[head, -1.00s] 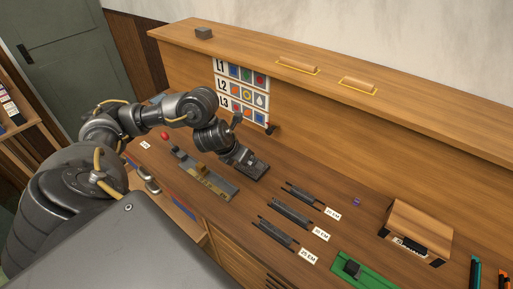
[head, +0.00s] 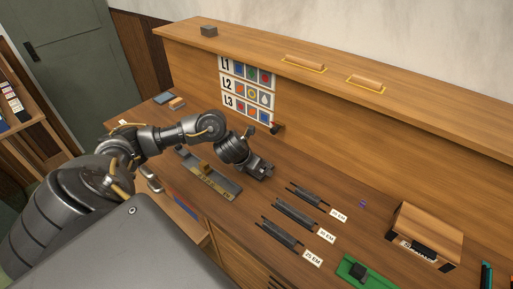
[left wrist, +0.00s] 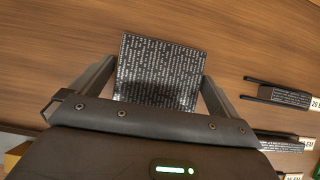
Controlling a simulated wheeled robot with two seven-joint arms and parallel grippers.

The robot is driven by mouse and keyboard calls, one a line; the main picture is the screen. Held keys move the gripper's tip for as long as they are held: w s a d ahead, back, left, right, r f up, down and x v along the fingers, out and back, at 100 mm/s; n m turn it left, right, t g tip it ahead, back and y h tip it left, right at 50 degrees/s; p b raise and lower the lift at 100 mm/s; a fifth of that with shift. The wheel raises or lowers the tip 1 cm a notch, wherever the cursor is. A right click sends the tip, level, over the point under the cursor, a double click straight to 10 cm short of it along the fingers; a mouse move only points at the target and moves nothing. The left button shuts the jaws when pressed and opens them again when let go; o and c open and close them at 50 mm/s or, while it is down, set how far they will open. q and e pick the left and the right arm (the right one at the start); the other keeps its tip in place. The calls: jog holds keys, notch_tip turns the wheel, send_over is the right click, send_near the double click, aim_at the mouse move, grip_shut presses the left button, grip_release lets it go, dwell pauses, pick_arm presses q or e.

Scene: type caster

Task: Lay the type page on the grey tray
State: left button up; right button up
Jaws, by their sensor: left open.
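The type page (left wrist: 160,72) is a dark block covered in small pale lettering; in the left wrist view it lies on the wooden top, between the fingers of my left gripper (left wrist: 155,85). The fingers are open, one on each side of it. In the head view my left gripper (head: 264,172) is low over the bench, and the page cannot be made out clearly there. A long grey metal holder (head: 226,187) with a brass piece lies left of the gripper. A flat blue-grey piece (head: 163,98) lies at the far left; I cannot tell which is the grey tray. My right gripper is not in view.
Several dark racks (head: 295,213) with EM labels lie right of the gripper. A wooden box (head: 428,232) and a green tray (head: 345,270) are farther right. The raised back panel (head: 330,135) carries a picture chart (head: 246,88). Bare wood lies beyond the racks.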

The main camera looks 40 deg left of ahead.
pick_arm(q)
jog(key=shift+r, duration=0.1)
jog(key=c, duration=1.6)
jog(key=shift+w+r, duration=0.1)
jog(key=shift+c, duration=0.6)
jog(key=shift+r, duration=0.35)
notch_tip(320, 180, up, 8)
jog(key=shift+p, duration=0.85)
jog(key=shift+r, duration=0.6)
jog(key=shift+d, duration=0.15)
